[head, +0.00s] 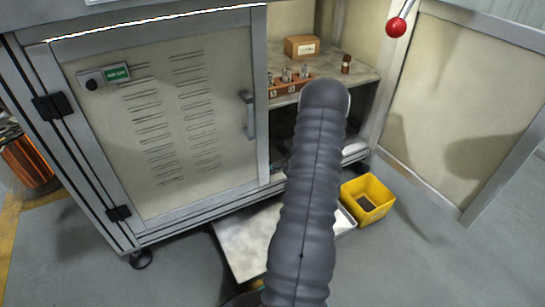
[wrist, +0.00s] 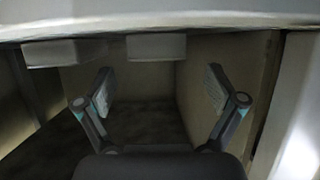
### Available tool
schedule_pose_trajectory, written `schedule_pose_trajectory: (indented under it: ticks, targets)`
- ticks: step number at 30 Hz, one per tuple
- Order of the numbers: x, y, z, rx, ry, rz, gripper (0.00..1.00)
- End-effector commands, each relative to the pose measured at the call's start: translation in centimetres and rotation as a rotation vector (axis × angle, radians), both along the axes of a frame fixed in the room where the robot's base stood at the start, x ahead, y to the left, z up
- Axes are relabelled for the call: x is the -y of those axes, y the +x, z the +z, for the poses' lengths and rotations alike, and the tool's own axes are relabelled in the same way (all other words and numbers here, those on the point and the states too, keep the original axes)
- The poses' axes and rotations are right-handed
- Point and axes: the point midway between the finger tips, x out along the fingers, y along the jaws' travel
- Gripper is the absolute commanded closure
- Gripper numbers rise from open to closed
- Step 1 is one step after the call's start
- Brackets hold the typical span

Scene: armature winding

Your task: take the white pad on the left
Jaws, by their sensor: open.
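Two pale, flat pad-like blocks show at the top of the wrist view. The left white pad (wrist: 65,53) is at the upper left, and the other pad (wrist: 156,47) is near the top centre. My gripper (wrist: 160,88) is open, with nothing between its fingers. The left pad lies above and to the left of the left finger in the picture, apart from it. The second pad appears above the gap between the fingers. In the head view my arm hides the gripper, and I cannot make out the pads clearly.
The cabinet has a closed vented door (head: 165,125) at left and an open bay. Its upper shelf holds a cardboard box (head: 301,47), a brown bottle (head: 346,64) and a rack (head: 292,87) of small parts. A yellow bin (head: 367,199) stands on the floor. The open door panel (head: 450,110) bounds the right.

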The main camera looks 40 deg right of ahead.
Motion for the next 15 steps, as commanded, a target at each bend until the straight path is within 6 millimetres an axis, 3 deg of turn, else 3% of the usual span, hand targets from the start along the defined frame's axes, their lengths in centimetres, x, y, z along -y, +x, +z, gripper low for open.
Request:
schedule_pose_trajectory:
  ticks: [9,15]
  targets:
    - [1.1,3.5,-1.7,0.0,0.0,0.002,0.06]
    - [1.5,4.5,-2.0,0.0,0.0,0.0,0.06]
